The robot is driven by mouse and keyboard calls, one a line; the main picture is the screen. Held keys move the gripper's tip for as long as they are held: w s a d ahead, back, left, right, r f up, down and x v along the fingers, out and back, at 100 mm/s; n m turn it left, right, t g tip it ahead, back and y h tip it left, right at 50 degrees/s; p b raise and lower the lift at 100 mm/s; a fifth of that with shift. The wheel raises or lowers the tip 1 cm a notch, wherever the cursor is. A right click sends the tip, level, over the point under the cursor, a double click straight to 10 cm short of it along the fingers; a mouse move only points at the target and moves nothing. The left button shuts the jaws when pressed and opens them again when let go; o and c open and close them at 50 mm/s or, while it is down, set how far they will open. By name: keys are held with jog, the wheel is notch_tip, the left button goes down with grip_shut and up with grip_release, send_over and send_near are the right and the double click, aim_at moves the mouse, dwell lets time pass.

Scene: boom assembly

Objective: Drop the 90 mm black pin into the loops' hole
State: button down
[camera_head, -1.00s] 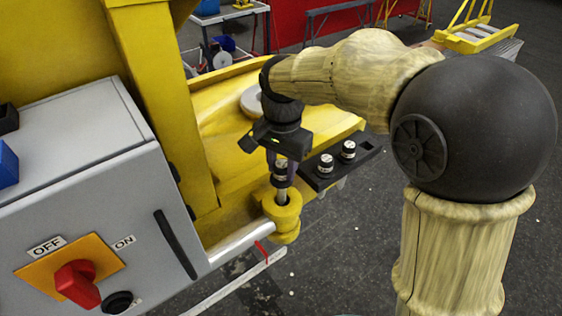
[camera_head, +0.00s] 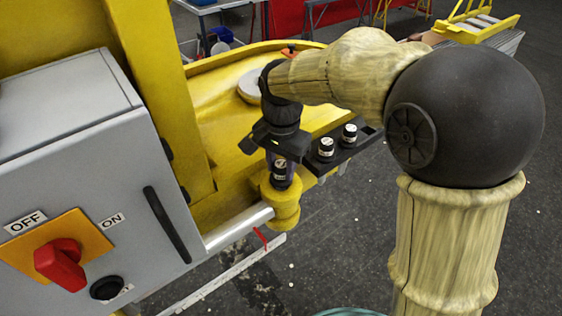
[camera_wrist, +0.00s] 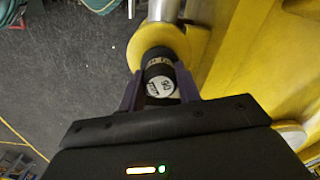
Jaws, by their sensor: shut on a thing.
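The black-capped pin (camera_head: 281,173) is upright between the fingers of my gripper (camera_head: 279,158), which is shut on it. In the wrist view my gripper (camera_wrist: 160,76) holds the black cap, and its white label (camera_wrist: 160,86) appears to read 90. The yellow loops (camera_head: 285,213) stand directly under the pin, at the end of a silver rod. Their yellow top (camera_wrist: 184,42) surrounds the cap in the wrist view. The cap sits close on the top loop and no bare shaft shows, so the shaft seems to be inside the hole. The hole itself is hidden.
A dark rack (camera_head: 362,145) with two more black-capped pins, one nearer (camera_head: 326,148) and one farther (camera_head: 349,133), is just right of my gripper. A grey switch box (camera_head: 80,170) with a red knob stands at left.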

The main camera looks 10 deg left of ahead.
jog(key=shift+f+b, duration=0.3)
jog(key=shift+f, duration=0.35)
jog(key=c, duration=0.9)
grip_release()
notch_tip(320, 180, up, 17)
jog(key=shift+d+r+b, duration=0.15)
jog(key=shift+r+b, duration=0.05)
jog(key=shift+b, duration=0.2)
jog(key=shift+f, duration=0.1)
